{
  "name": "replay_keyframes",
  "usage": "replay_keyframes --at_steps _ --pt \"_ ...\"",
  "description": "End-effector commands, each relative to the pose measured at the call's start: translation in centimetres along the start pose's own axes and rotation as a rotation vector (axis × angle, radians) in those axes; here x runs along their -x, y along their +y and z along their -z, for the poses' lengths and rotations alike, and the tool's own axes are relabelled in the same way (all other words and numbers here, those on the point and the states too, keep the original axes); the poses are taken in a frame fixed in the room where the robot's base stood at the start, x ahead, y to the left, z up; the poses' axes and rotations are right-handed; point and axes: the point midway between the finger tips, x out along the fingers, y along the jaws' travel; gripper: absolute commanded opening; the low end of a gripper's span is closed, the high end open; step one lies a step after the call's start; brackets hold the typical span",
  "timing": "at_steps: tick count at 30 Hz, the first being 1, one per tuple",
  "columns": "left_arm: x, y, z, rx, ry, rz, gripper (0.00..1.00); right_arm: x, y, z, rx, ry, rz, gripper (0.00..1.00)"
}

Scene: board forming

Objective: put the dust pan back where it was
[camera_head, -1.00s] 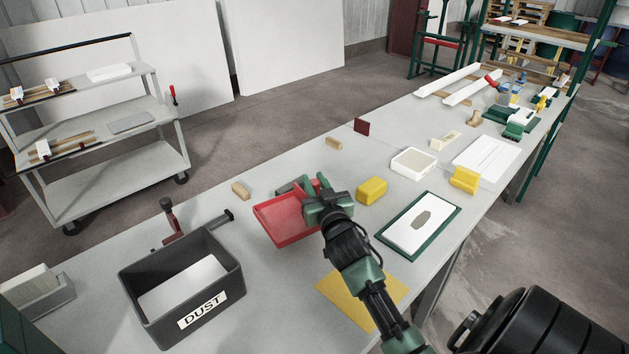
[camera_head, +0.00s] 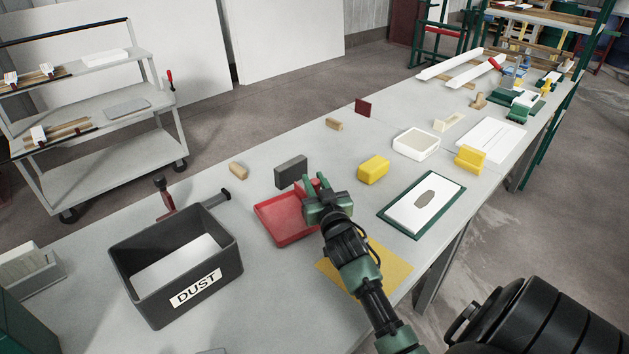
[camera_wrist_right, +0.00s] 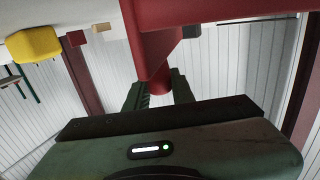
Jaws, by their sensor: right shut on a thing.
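The red dust pan (camera_head: 282,222) is over the middle of the workbench in the head view, left of my right gripper (camera_head: 322,187). My right gripper is shut on the dust pan. In the right wrist view the red pan (camera_wrist_right: 170,15) rises from between the green fingers (camera_wrist_right: 160,92). The gripper hides part of the pan in the head view, and I cannot tell whether the pan touches the bench. My left gripper is not in view.
A dark bin marked DUST (camera_head: 176,265) stands left of the pan. A dark grey block (camera_head: 291,171) stands just behind it, and a yellow block (camera_head: 373,169) is to the right. A yellow sheet (camera_head: 392,265) and a green-framed board (camera_head: 424,203) lie nearer the front edge.

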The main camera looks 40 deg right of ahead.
Motion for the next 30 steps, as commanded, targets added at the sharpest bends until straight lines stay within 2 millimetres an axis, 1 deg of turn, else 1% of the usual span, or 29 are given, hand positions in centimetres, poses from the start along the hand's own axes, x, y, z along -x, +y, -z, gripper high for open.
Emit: replay_keyframes --at_steps 14,30 --pt "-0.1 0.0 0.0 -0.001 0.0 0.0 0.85 0.0 0.0 -0.1 -0.001 0.001 0.0 0.0" --pt "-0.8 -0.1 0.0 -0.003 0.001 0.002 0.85 0.0 0.0 -1.6 -0.002 -0.006 -0.001 0.0"
